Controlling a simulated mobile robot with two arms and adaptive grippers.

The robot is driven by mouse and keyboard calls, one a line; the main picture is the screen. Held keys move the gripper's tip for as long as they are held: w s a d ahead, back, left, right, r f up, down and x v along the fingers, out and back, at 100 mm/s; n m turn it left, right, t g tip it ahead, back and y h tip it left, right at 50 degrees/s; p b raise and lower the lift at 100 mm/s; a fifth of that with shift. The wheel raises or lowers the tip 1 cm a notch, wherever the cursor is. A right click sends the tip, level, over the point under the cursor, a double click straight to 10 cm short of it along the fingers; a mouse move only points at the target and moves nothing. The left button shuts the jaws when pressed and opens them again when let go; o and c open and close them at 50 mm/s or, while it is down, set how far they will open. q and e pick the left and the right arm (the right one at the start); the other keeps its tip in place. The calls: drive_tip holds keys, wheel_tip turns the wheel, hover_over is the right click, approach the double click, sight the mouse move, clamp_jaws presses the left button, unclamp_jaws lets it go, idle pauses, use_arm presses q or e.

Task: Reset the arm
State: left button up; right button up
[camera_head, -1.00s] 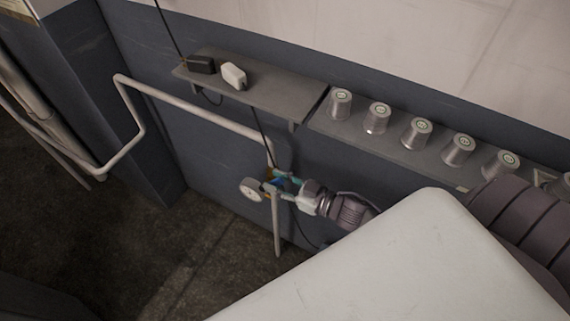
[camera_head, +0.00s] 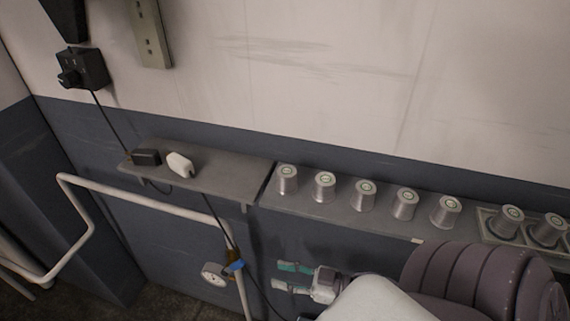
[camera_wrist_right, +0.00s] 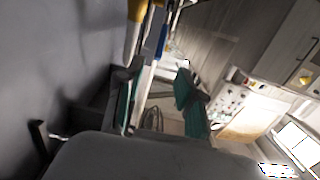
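My right gripper (camera_head: 281,277) shows low in the head view, its teal-padded fingers pointing left. The fingers are spread apart with nothing seen between them. My left gripper is in neither view.
A grey wall shelf (camera_head: 215,175) holds a black adapter (camera_head: 146,157) and a white one (camera_head: 180,164). Several upturned metal cups (camera_head: 324,187) line the shelf to the right. A white pipe rail (camera_head: 140,195) runs along the wall. A black cable hangs beside the pipe.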

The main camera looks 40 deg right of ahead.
idle(0.3)
drive_tip(key=s+d+f+m+g+h, duration=0.1)
drive_tip(key=s+d+f+h, duration=0.15)
drive_tip(key=f, duration=0.55)
drive_tip(key=s+d+f+m+g+h, duration=0.2)
drive_tip(key=f+h, duration=0.1)
drive_tip(key=f, duration=0.6)
drive_tip(key=s+d+f+m+g+h, duration=0.1)
drive_tip(key=s+d+f+h, duration=0.15)
drive_tip(key=f, duration=0.55)
drive_tip(key=s+a+f+g, duration=0.4)
drive_tip(key=s+a+f, duration=0.1)
drive_tip(key=s+f, duration=0.3)
drive_tip(key=s+a+f+g, duration=0.5)
drive_tip(key=s+f, duration=0.4)
drive_tip(key=s, duration=0.2)
drive_tip(key=shift+s+a+f+g+h, duration=0.2)
drive_tip(key=shift+s+a+g+h, duration=0.15)
drive_tip(key=shift+a, duration=0.25)
drive_tip(key=shift+w, duration=0.1)
